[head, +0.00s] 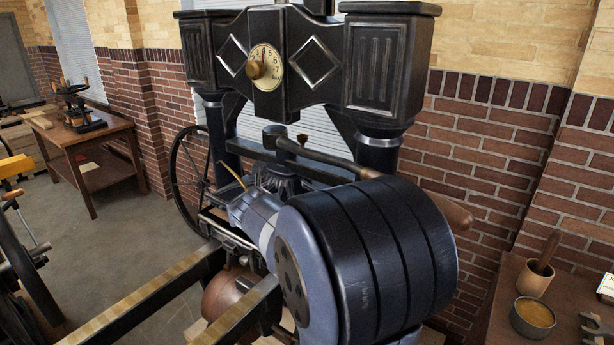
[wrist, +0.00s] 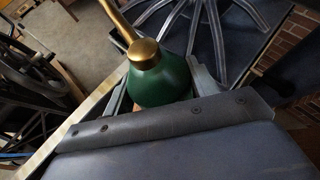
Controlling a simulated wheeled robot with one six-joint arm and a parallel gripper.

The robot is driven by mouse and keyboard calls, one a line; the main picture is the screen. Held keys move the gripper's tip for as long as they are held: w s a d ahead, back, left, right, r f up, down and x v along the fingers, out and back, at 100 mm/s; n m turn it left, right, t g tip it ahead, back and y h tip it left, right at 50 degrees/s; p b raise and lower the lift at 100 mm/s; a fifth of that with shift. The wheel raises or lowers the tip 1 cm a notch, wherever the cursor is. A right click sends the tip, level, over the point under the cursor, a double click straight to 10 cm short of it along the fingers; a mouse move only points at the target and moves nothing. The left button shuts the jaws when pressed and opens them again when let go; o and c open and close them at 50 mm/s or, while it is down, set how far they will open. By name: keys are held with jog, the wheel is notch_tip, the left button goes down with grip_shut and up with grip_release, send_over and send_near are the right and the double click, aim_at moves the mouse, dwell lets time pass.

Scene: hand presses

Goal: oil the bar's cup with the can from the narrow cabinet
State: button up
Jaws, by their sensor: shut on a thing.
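In the wrist view my gripper (wrist: 162,97) is shut on a green oil can (wrist: 162,82) with a brass collar and a brass spout pointing up and left. In the head view my arm hides the can's body and the fingers. A thin yellow line (head: 233,174), probably the spout, shows left of my wrist, in front of the press. The press's dark bar (head: 318,154) runs from a round hub to a wooden handle (head: 455,211), partly behind my arm.
A bench (head: 508,300) at right bears a tin (head: 532,317) and a wooden mortar-like pot (head: 534,280). A table (head: 85,135) with a small press stands back left. Floor before it is clear.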

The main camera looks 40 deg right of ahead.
jog(key=s+d+r+m+g+h+b, duration=0.2)
jog(key=s+d+r+m+g, duration=0.15)
jog(key=s+r, duration=0.35)
jog(key=s+d+r+m+g+h+b, duration=0.1)
jog(key=s+d+r+m+g+h, duration=0.2)
jog(key=s+r, duration=0.35)
jog(key=w+d+r+g+y+p, duration=0.3)
jog(key=w+g+p, duration=0.1)
jog(key=w+p, duration=0.2)
jog(key=shift+w+d+r+p, duration=0.15)
jog(key=shift+w+r+p, duration=0.15)
jog(key=shift+p, duration=0.3)
dwell(0.4)
jog(key=shift+r, duration=0.1)
dwell(1.1)
